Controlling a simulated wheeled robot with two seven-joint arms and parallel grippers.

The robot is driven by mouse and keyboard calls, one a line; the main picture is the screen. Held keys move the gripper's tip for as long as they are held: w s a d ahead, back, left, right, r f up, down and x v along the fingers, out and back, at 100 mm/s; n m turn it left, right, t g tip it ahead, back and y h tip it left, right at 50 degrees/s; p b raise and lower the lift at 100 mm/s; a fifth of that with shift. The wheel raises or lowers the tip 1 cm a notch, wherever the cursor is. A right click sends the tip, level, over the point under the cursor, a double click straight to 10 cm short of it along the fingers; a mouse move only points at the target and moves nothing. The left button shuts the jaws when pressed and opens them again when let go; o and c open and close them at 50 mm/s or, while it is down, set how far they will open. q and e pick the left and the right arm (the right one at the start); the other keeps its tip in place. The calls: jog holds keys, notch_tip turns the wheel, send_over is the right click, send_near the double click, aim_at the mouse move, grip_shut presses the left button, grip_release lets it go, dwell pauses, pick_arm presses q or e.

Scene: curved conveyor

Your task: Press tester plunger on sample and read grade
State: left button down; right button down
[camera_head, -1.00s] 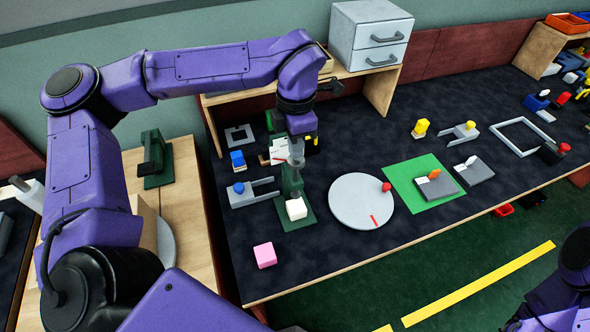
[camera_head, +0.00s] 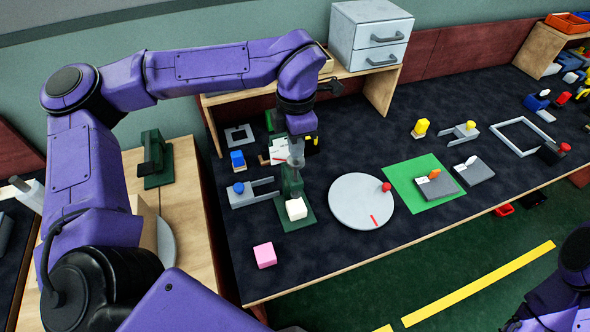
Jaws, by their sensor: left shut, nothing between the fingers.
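The green tester (camera_head: 291,184) stands on the dark table, left of the round grey disc. A white block (camera_head: 296,208), which looks like the sample, sits on its green base plate. My left arm reaches over from the left and points down, with its gripper (camera_head: 296,158) shut at the top of the tester. The plunger is largely hidden behind the gripper, so I cannot tell whether they touch. A white card with a red mark (camera_head: 279,151) stands behind the tester; its writing is too small to read. My right gripper is out of the frame.
A pink block (camera_head: 265,255) lies in front of the tester. A blue-knobbed grey fixture (camera_head: 240,198) is to its left. The round grey disc (camera_head: 350,206) and green mat (camera_head: 401,181) are to its right. A wooden shelf (camera_head: 378,90) stands behind.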

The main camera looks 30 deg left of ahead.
aim_at(296, 160)
pick_arm(q)
jog(key=shift+f, duration=0.1)
jog(key=shift+f+b, duration=2.05)
jog(key=shift+f, duration=1.6)
jog(key=shift+s, duration=0.1)
notch_tip(296, 160, up, 9)
jog(key=p, duration=0.9)
jog(key=shift+r, duration=0.1)
jog(key=shift+f, duration=0.2)
